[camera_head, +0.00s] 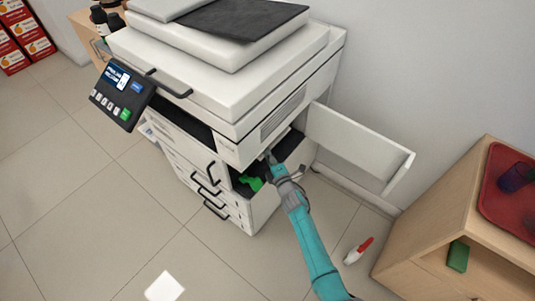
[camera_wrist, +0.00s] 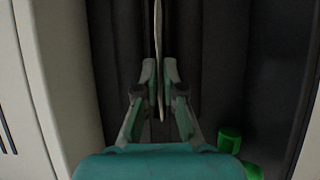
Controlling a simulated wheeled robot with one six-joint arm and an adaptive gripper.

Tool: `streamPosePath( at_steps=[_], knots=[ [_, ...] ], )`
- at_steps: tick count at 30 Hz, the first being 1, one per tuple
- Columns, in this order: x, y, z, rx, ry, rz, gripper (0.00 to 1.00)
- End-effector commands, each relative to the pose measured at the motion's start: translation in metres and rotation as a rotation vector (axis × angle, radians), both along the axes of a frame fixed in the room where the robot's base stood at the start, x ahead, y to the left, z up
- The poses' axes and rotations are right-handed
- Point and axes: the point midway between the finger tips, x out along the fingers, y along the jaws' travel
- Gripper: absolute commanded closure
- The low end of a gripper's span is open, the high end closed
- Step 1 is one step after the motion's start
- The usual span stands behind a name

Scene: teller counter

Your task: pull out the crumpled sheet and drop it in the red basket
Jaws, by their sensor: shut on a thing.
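The crumpled sheet (camera_wrist: 159,38) shows in the wrist view as a thin pale strip, seen edge-on and upright inside the dark copier bay. My gripper (camera_wrist: 160,75) is shut on its lower part, one finger on each side. In the head view my gripper (camera_head: 271,160) reaches into the open side of the white copier (camera_head: 225,85); the sheet cannot be made out there. No basket is clearly recognisable; a red tray-like thing (camera_head: 496,207) lies on the wooden cabinet at the right.
The copier's side door (camera_head: 355,145) stands open right of my arm. A green part (camera_head: 250,183) is inside the bay, left of my gripper. A white and red bottle (camera_head: 358,252) and white paper (camera_head: 165,287) lie on the floor. The wooden cabinet (camera_head: 425,225) stands at the right.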

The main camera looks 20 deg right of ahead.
Motion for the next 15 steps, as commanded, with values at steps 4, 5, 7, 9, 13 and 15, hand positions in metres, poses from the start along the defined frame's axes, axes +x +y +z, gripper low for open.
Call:
streamPosePath(
  at_steps=[4, 5, 7, 9, 13, 15],
  knots=[
    [0.0, 0.0, -0.001, 0.0, 0.001, 0.0, 1.0],
    [-0.001, -0.001, -0.001, 0.0, 0.001, 0.0, 1.0],
    [-0.003, -0.003, -0.001, 0.0, 0.001, -0.001, 1.0],
    [-0.006, -0.005, -0.001, 0.0, 0.001, -0.001, 1.0],
    [-0.013, -0.01, -0.001, 0.0, 0.001, -0.001, 1.0],
    [-0.016, -0.012, -0.001, 0.0, 0.001, -0.001, 1.0]
  ],
)
